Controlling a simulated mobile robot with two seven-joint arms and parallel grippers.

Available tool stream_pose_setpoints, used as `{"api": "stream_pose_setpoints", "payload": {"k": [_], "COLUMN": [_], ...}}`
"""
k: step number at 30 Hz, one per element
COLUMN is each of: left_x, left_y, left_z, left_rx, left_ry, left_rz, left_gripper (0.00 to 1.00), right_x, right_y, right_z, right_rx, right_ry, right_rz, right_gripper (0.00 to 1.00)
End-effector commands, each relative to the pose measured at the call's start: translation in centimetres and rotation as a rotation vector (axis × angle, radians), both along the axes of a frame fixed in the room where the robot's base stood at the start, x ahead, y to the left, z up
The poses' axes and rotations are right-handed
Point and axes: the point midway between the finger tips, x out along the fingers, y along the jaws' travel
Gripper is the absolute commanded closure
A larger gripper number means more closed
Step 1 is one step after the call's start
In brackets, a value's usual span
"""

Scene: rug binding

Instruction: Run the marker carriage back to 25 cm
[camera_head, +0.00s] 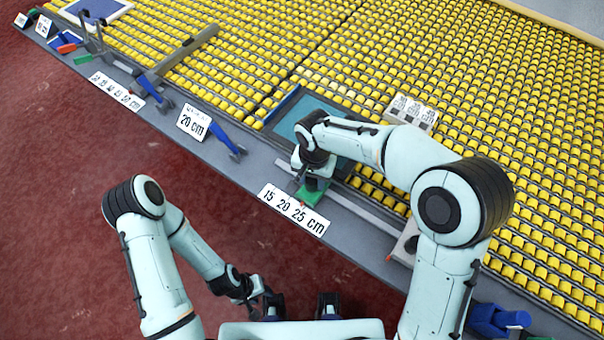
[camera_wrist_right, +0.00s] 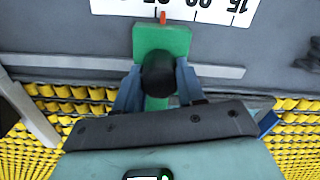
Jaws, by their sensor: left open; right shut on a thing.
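The marker carriage is a green block (camera_head: 312,194) on a grey rail (camera_head: 365,212) at the front edge of the bench. It also shows in the right wrist view (camera_wrist_right: 161,40), with a black round knob (camera_wrist_right: 158,74) and an orange pointer (camera_wrist_right: 163,17). My right gripper (camera_head: 306,176) is shut on the knob, a finger on each side. The white scale plate (camera_head: 293,210) reads 15, 20, 25 cm. The pointer stands near the 25; the exact mark is hard to read. My left gripper (camera_head: 266,302) is open and empty, low over the red floor, away from the bench.
A "20 cm" card (camera_head: 193,123), blue-handled levers and another number plate (camera_head: 116,92) line the bench edge to the left. A teal-bottomed tray (camera_head: 290,115) lies behind the carriage. A white printed block (camera_head: 411,111) stands on the yellow roller bed (camera_head: 330,50).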

Motion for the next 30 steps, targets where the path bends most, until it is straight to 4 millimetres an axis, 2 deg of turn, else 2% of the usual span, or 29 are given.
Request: {"api": "stream_pose_setpoints", "payload": {"k": [5,15,16,18,26,30], "left_x": [-0.4,-0.3,-0.3,-0.3,-0.3,-0.3], "left_y": [0.0,0.0,0.0,0.0,0.0,0.0], "left_z": [-0.8,-0.7,-0.7,-0.7,-0.7,-0.6], "left_rx": [0.0,0.0,0.0,0.0,0.0,0.0], "left_ry": [0.004,0.003,0.003,0.003,0.003,0.003], "left_rz": [0.0,0.0,0.0,0.0,0.0,0.0], "left_gripper": [0.57,0.57,0.57,0.57,0.57,0.57], "right_x": [-0.8,-0.9,-0.9,-0.9,-0.8,-0.8], "right_y": [-1.1,-1.3,-1.3,-1.3,-1.2,-1.1], "right_z": [0.0,0.1,0.1,0.1,0.1,1.0], "right_rx": [0.0,-0.003,-0.004,-0.003,0.0,0.002], "right_ry": [-0.001,0.002,0.004,0.002,0.0,-0.004], "right_rz": [-0.001,-0.001,-0.001,-0.001,-0.001,-0.001], "right_gripper": [1.0,1.0,0.51,0.35,0.35,0.35]}}
